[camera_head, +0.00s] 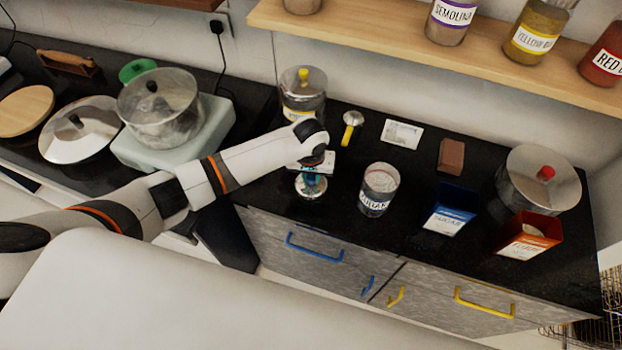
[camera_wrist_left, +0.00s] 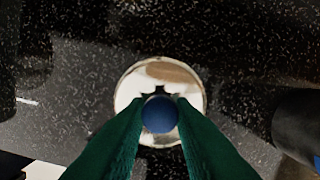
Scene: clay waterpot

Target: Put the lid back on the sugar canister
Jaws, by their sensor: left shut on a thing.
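The sugar canister (camera_head: 379,190) is a clear glass jar with a white label, standing upright and uncovered near the middle of the counter in the head view. Pale contents show inside. The lid (camera_head: 311,190) is a shiny silver disc with a blue knob, to the left of the canister and apart from it. My left gripper (camera_head: 315,178) is shut on the lid's knob. In the left wrist view the green fingers hold the blue knob (camera_wrist_left: 160,114) above the silver disc. I cannot tell whether the lid touches the counter. My right gripper is not in view.
A yellow-knobbed jar (camera_head: 302,95) stands behind my left arm. A wooden shelf (camera_head: 400,35) runs above the back.

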